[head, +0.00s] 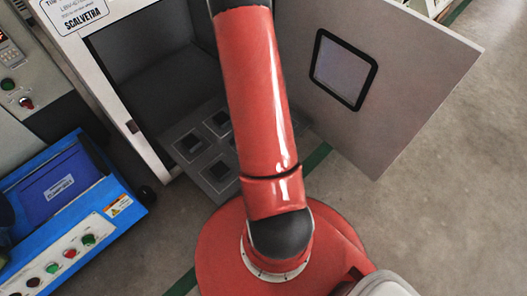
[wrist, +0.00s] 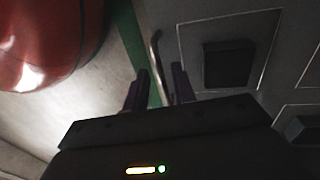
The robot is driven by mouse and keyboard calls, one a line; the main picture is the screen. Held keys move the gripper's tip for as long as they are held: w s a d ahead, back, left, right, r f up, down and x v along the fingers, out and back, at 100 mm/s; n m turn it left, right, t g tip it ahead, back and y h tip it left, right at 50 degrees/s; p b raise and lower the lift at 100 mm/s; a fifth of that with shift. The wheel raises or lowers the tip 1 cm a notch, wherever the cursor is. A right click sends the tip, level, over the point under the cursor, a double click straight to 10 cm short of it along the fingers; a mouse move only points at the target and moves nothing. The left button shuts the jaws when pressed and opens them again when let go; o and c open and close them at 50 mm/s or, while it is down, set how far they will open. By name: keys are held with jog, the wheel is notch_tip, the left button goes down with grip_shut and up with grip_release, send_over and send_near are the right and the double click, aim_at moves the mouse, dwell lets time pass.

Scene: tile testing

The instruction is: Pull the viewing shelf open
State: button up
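The viewing shelf (head: 203,150) is a grey plate with dark square windows in pale outlines, at the bottom of the open chamber in the head view. In the wrist view the shelf (wrist: 200,30) fills the right side, with one dark square block near the middle. A thin metal handle (wrist: 155,48) runs along the shelf's edge. My gripper (wrist: 160,75) is open, its two dark fingers on either side of the handle in the picture, with gaps showing. I cannot tell how deep the handle sits between them. In the head view my arm hides the gripper and part of the shelf.
The chamber door (head: 420,80), with a small dark-framed window, stands open at the right. A blue control box (head: 75,200) with coloured buttons is at the left. A green floor stripe (wrist: 125,35) runs beneath the handle. Bare floor (head: 450,220) lies at the lower right.

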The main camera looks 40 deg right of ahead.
jog(key=shift+w+r+p, duration=0.25)
jog(key=shift+r+p, duration=0.1)
jog(key=shift+r, duration=0.95)
jog(key=shift+w+r+p, duration=0.3)
jog(key=shift+r, duration=0.95)
jog(key=shift+w+r+p, duration=0.25)
jog(key=shift+r+p, duration=0.1)
jog(key=shift+r, duration=0.95)
jog(key=w+a+r+n+t+p, duration=0.2)
jog(key=a+r+n, duration=0.2)
jog(key=r, duration=0.7)
jog(key=w+a+r+n+t+p, duration=0.1)
jog(key=w+a+r+n+p, duration=0.3)
jog(key=r, duration=0.8)
jog(key=s+a+r+n+t+p, duration=0.1)
jog(key=s+a+r+n, duration=0.2)
jog(key=r, duration=0.3)
jog(key=s+a+r+n+t+p, duration=0.1)
jog(key=s+a+r+n+t, duration=0.1)
jog(key=r, duration=0.5)
jog(key=s+a+r+n+t+p, duration=0.1)
jog(key=s+a+r+n+p, duration=0.1)
jog(key=s+a+r+n, duration=0.2)
jog(key=shift+s+a+r+n+t, duration=0.15)
jog(key=shift+s+a+r+t, duration=0.05)
jog(key=shift+s+a+r, duration=0.55)
jog(key=shift+s+a+r+n+t, duration=0.2)
jog(key=shift+s+a+r, duration=0.3)
jog(key=shift+a+r, duration=0.35)
